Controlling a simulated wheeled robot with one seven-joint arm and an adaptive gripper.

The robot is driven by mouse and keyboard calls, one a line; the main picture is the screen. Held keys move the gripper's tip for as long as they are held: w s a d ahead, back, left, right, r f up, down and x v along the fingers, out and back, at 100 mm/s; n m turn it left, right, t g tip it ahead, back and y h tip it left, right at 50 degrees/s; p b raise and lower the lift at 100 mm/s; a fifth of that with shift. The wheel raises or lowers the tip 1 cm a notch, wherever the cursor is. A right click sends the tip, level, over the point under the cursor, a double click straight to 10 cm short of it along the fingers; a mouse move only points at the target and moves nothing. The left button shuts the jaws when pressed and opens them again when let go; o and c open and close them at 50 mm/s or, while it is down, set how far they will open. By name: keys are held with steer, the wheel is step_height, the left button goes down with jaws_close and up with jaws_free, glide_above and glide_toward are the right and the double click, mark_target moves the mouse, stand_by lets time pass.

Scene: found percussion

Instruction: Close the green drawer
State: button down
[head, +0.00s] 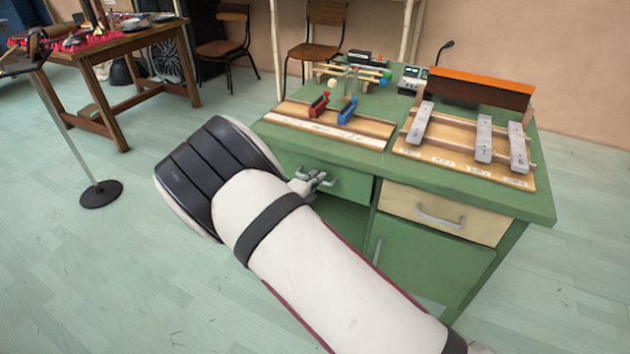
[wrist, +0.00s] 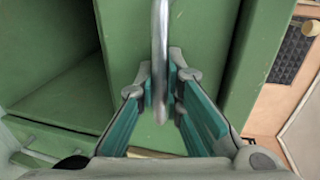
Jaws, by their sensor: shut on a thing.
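The green drawer (head: 348,184) is on the left of the green desk's front, just below the desktop. My gripper (head: 312,181) is at its front, and my arm covers the drawer's left part. In the wrist view, the metal bar handle (wrist: 160,50) runs between the two fingers of my gripper (wrist: 162,88), which are shut on it. The green drawer front (wrist: 196,45) shows behind the handle. The drawer looks nearly flush with the desk, but I cannot tell exactly how far out it stands.
A cream drawer (head: 440,212) is beside it, above a green cabinet door (head: 420,260). An open compartment (head: 343,222) lies below the green drawer. A stand (head: 101,193) is at left; floor between is clear.

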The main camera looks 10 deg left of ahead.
steer(key=c, duration=2)
jaws_free()
steer(key=shift+w, duration=0.2)
steer(key=shift+o, duration=0.2)
steer(key=v, duration=1.2)
steer(key=shift+s, duration=0.1)
